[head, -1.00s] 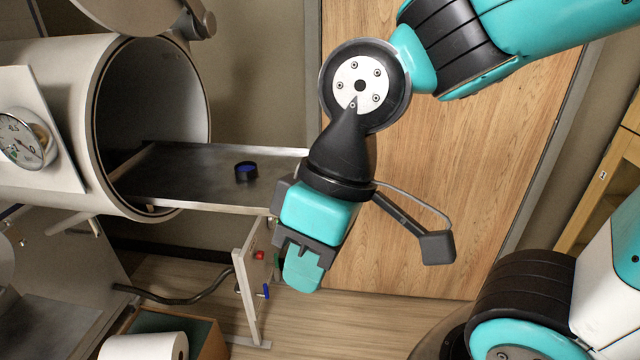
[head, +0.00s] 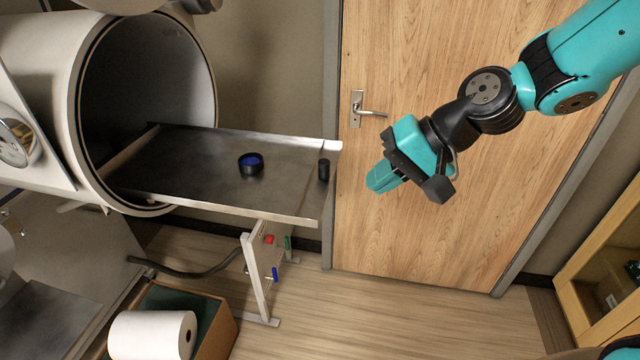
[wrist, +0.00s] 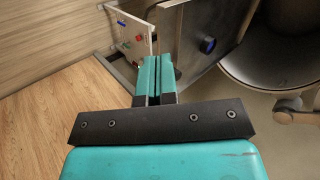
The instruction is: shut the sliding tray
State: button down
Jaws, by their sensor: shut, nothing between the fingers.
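The sliding tray (head: 195,169) is a flat grey metal tray that sticks far out to the right from the open round mouth of a white cylinder (head: 88,100). In the wrist view the closed teal fingers (wrist: 154,75) point toward the tray (wrist: 195,35), with the blue-and-black piece (wrist: 208,45) beyond.
A small panel (head: 262,272) with coloured valves stands below the tray. A box (head: 215,325) and a white paper roll (head: 153,335) are at the lower left. A wooden door (head: 430,220) with a handle stands behind my gripper. A wooden cabinet (head: 600,262) is at the right.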

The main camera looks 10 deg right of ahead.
aim_at(302, 200)
jog(key=w+a+f+p, duration=0.1)
jog(key=w+a+f, duration=0.1)
jog(key=w+a+f+m+p, duration=0.1)
jog(key=w+a+f, duration=0.1)
jog(key=f, duration=0.1)
jog(key=w+a+f+m+p, duration=0.1)
jog(key=f, duration=0.2)
jog(key=shift+w+a+t, duration=0.4)
jog(key=a+p, duration=0.1)
jog(key=w+a+p, duration=0.1)
jog(key=a, duration=0.1)
jog(key=shift+w+r, duration=0.1)
jog(key=shift+r, duration=0.05)
jog(key=shift+w+a, duration=0.1)
jog(key=shift+a, duration=0.15)
